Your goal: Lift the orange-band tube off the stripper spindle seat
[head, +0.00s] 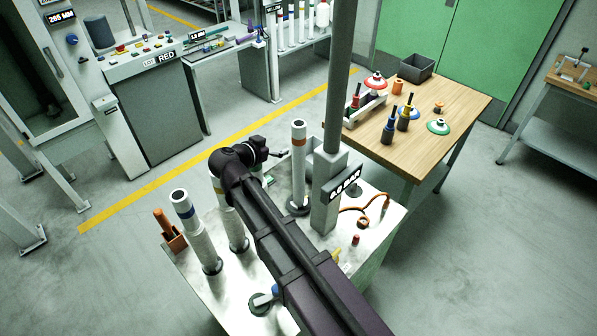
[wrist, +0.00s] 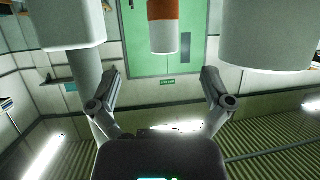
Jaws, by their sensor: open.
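The orange-band tube (head: 298,168) is white with an orange band near its top. It stands upright on a dark round seat (head: 298,208) on the pale bench top, left of the grey post. My gripper (head: 284,154) reaches toward the tube from the left, near its upper part. In the wrist view the picture is inverted; my gripper (wrist: 165,92) is open, with a finger on each side and nothing between them. The orange-band tube (wrist: 163,38) shows beyond the fingertips, roughly centred between them. Its lower part is outside the wrist view.
A blue-band tube (head: 189,222) and another white tube (head: 233,228) stand at the bench's left. A grey post (head: 340,90) with a sign rises close right of the orange-band tube. A wooden table (head: 455,90) stands behind.

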